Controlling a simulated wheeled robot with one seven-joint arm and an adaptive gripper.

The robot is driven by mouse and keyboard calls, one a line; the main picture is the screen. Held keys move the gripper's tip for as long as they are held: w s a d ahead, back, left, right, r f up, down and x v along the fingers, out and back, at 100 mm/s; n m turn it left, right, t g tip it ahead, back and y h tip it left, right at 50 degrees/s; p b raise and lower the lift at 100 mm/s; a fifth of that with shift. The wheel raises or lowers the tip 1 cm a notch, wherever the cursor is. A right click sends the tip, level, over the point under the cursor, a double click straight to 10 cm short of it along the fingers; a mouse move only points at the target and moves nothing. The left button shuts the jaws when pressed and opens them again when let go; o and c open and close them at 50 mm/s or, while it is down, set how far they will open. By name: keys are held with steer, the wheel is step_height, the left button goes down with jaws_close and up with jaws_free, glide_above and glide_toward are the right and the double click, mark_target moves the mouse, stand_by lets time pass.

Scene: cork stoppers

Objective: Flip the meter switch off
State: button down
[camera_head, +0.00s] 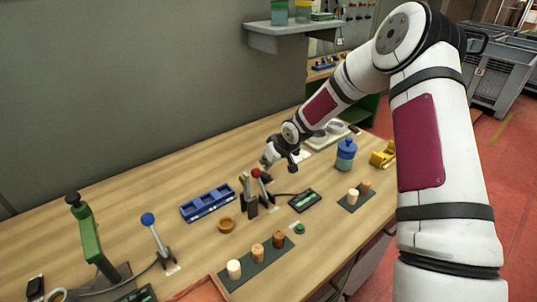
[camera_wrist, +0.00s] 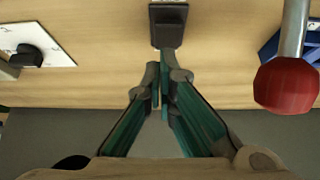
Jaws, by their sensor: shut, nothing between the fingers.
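A lever with a red ball knob (camera_head: 255,173) stands upright on a dark base (camera_head: 250,205) on the wooden bench. A dark meter with a green display (camera_head: 304,200) lies to its right, with a black cable between them. The red knob (camera_wrist: 287,85) is large at the right of the wrist view. My gripper (camera_head: 266,164) is just behind the lever, near knob height. In the wrist view my gripper's (camera_wrist: 161,84) fingers are shut and empty, apart from the knob. A dark block (camera_wrist: 168,24) lies beyond the fingertips; I cannot tell what it is.
A second lever with a blue knob (camera_head: 148,219) stands left. A blue tray (camera_head: 207,203), cork stoppers on a dark mat (camera_head: 238,277) and a blue jar (camera_head: 346,150) are around. A white plate with a black knob (camera_wrist: 30,48) lies left in the wrist view.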

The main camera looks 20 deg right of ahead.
steer(key=shift+s+f, duration=0.1)
steer(key=shift+f, duration=0.55)
steer(key=shift+s+f+t, duration=0.3)
steer(key=shift+f+t, duration=0.1)
steer(key=shift+f, duration=0.05)
steer(key=shift+d, duration=0.1)
steer(key=shift+w, duration=0.1)
steer(key=shift+w+a+r, duration=0.15)
steer(key=shift+w+a, duration=0.15)
steer(key=shift+w, duration=0.4)
steer(key=shift+r, duration=0.15)
